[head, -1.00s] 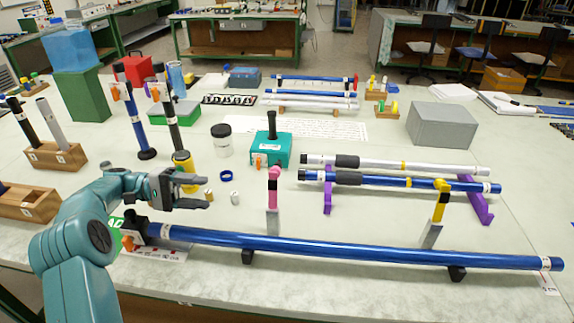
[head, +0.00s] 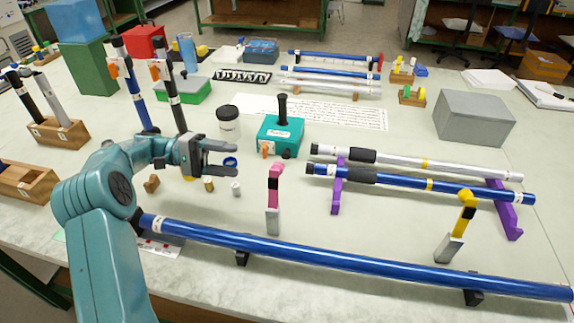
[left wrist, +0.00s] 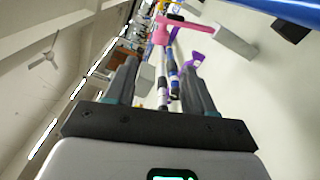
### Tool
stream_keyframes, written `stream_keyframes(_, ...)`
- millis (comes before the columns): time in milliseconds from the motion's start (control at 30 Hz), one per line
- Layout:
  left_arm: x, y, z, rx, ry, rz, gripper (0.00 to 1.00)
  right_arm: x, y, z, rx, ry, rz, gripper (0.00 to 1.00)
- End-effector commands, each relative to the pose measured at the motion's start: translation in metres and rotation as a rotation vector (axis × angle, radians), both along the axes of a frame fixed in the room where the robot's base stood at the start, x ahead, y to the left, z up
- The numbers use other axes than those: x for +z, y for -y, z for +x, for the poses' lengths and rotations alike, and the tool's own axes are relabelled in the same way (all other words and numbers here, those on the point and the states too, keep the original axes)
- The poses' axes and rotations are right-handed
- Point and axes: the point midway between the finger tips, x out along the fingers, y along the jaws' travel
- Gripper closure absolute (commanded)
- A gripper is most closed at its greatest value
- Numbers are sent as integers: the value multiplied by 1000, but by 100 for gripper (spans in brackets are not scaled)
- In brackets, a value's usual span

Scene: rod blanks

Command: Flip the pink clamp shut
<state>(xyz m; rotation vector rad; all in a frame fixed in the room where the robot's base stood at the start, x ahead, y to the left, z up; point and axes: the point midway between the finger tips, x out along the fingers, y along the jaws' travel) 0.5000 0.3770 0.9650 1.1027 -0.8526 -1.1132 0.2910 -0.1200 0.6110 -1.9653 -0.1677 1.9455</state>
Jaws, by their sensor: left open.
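The pink clamp (head: 274,183) stands upright on a grey post (head: 272,221) behind the long blue rod (head: 300,250). Its arm is raised, standing clear of the rod. My left gripper (head: 234,158) is open and empty, to the left of the clamp and apart from it. In the left wrist view the pink clamp (left wrist: 161,31) shows ahead, beyond and between the open fingers (left wrist: 160,85). A yellow clamp (head: 466,212) also stands raised behind the rod at right. My right gripper is not in view.
A teal box (head: 280,136) with a black handle stands behind the pink clamp. White and blue rods (head: 460,190) lie on purple supports (head: 337,190) to its right. Small pieces, including a brass one (head: 209,184), lie below the gripper.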

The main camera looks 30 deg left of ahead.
Motion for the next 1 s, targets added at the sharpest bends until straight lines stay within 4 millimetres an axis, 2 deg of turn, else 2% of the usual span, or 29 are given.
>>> stream_keyframes(300, 2, 76, 16, -5, 0, 0, 46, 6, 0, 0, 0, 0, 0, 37)
stream_keyframes(500, 1, 114, 27, -4, -1, 1, 46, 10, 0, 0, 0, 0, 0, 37)
stream_keyframes(700, 0, 134, 35, -2, 1, 2, 46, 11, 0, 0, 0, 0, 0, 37)
stream_keyframes(1000, 0, 136, 37, 0, 0, 1, 46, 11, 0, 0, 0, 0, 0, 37)
